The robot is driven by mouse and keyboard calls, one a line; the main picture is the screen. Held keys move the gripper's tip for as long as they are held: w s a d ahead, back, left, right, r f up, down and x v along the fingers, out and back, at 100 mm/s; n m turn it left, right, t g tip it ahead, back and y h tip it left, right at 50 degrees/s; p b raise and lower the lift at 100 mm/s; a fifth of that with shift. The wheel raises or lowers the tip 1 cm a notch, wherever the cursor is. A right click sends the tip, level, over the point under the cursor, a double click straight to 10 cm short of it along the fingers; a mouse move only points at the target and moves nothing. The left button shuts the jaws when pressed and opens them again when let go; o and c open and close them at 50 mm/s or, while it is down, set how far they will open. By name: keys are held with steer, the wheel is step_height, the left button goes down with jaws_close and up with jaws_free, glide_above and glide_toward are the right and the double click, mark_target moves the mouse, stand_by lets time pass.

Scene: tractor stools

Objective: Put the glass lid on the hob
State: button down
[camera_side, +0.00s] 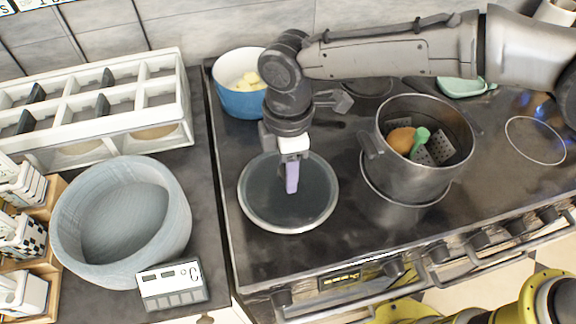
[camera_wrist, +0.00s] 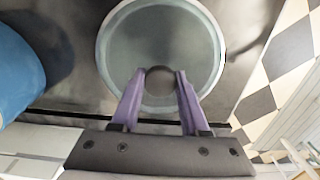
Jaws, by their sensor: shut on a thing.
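The glass lid (camera_side: 262,205) is a round, see-through disc with a pale metal rim. It lies over the front left part of the dark hob (camera_side: 345,235); whether it touches the surface I cannot tell. In the wrist view the lid (camera_wrist: 128,55) lies flat below the fingers, with a dark round knob (camera_wrist: 160,78) at its middle. My gripper (camera_side: 291,185) points down at the lid's centre. Its purple fingers (camera_wrist: 160,88) are shut on the lid's knob, one on each side.
A large steel pot (camera_side: 400,180) with food and a green utensil stands right of the lid. A blue pot (camera_side: 240,103) stands behind it. A grey-blue basket (camera_side: 75,230) and a white divided rack (camera_side: 100,125) are on the left counter. A green dish (camera_side: 462,88) is at the back.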

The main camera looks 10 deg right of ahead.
steer(key=shift+c, duration=2.1)
jaws_free()
steer(key=shift+f, duration=0.1)
step_height(320, 180, up, 12)
steer(key=shift+r, duration=0.2)
